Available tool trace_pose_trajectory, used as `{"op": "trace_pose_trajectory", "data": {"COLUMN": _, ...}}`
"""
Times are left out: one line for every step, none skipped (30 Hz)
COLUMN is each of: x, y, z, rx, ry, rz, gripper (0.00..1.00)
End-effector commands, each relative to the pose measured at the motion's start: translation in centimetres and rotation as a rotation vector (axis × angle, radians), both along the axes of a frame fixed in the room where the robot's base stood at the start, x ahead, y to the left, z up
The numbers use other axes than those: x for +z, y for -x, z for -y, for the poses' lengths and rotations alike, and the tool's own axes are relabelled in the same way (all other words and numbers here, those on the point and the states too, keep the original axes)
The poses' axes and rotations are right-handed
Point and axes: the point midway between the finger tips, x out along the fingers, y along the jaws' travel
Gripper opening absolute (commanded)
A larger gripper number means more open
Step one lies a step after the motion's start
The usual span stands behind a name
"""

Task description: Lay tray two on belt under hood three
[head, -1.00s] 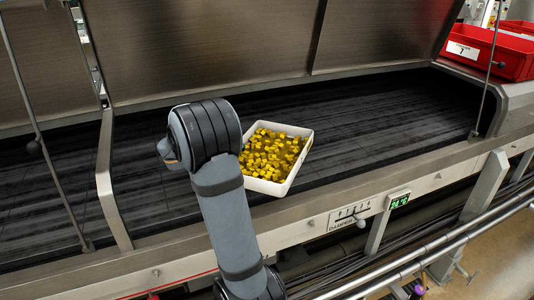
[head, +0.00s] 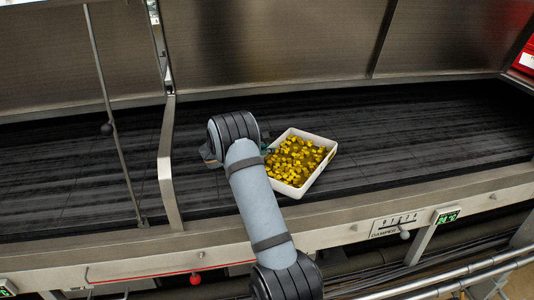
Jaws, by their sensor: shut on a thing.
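A white tray (head: 328,161) filled with yellow pieces (head: 293,158) is over the dark belt (head: 420,135), right of the hood's dividing post. It looks roughly level and turned at an angle to the belt. I cannot tell whether it touches the belt or is just above it. My gripper (head: 265,150) is at the tray's left edge, shut on it. The fingers are mostly hidden behind my own wrist and arm.
Raised steel hood panels (head: 270,45) stand behind the belt. A damper plate (head: 398,224) and green display (head: 447,215) sit on the front rail. The belt right of the tray is clear.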

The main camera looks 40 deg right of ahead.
Motion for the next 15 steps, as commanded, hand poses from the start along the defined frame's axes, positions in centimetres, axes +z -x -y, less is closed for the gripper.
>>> {"op": "trace_pose_trajectory", "data": {"x": -0.5, "y": 0.0, "z": 0.0, "rx": 0.002, "ry": 0.002, "rz": -0.004, "gripper": 0.0}}
{"op": "trace_pose_trajectory", "data": {"x": -0.9, "y": 0.0, "z": 0.0, "rx": 0.003, "ry": 0.004, "rz": -0.004, "gripper": 0.0}}
{"op": "trace_pose_trajectory", "data": {"x": -1.3, "y": 0.0, "z": 0.0, "rx": 0.001, "ry": 0.003, "rz": -0.002, "gripper": 0.0}}
{"op": "trace_pose_trajectory", "data": {"x": -1.6, "y": 0.0, "z": 0.0, "rx": 0.001, "ry": 0.003, "rz": -0.002, "gripper": 0.0}}
{"op": "trace_pose_trajectory", "data": {"x": -1.7, "y": 0.0, "z": 0.0, "rx": 0.002, "ry": 0.004, "rz": -0.001, "gripper": 0.0}}
{"op": "trace_pose_trajectory", "data": {"x": -1.9, "y": -0.1, "z": 0.0, "rx": 0.002, "ry": 0.004, "rz": 0.001, "gripper": 0.0}}
{"op": "trace_pose_trajectory", "data": {"x": -1.9, "y": -0.1, "z": 0.0, "rx": 0.002, "ry": 0.004, "rz": 0.001, "gripper": 0.0}}
{"op": "trace_pose_trajectory", "data": {"x": -1.9, "y": -0.1, "z": 0.0, "rx": 0.002, "ry": 0.003, "rz": 0.002, "gripper": 0.0}}
{"op": "trace_pose_trajectory", "data": {"x": -1.9, "y": -0.1, "z": 0.0, "rx": 0.002, "ry": 0.003, "rz": 0.002, "gripper": 0.0}}
{"op": "trace_pose_trajectory", "data": {"x": -1.9, "y": -0.1, "z": 0.0, "rx": 0.002, "ry": 0.003, "rz": 0.002, "gripper": 0.0}}
{"op": "trace_pose_trajectory", "data": {"x": -1.9, "y": -0.1, "z": 0.0, "rx": 0.002, "ry": 0.003, "rz": 0.002, "gripper": 0.0}}
{"op": "trace_pose_trajectory", "data": {"x": -1.9, "y": -0.1, "z": 0.0, "rx": 0.002, "ry": 0.003, "rz": 0.002, "gripper": 0.0}}
{"op": "trace_pose_trajectory", "data": {"x": -2.0, "y": -0.1, "z": 0.0, "rx": 0.002, "ry": 0.003, "rz": 0.002, "gripper": 0.0}}
{"op": "trace_pose_trajectory", "data": {"x": -2.0, "y": -0.1, "z": 0.0, "rx": 0.002, "ry": 0.003, "rz": 0.002, "gripper": 0.0}}
{"op": "trace_pose_trajectory", "data": {"x": -2.1, "y": -0.1, "z": 0.0, "rx": 0.002, "ry": 0.004, "rz": 0.001, "gripper": 0.0}}
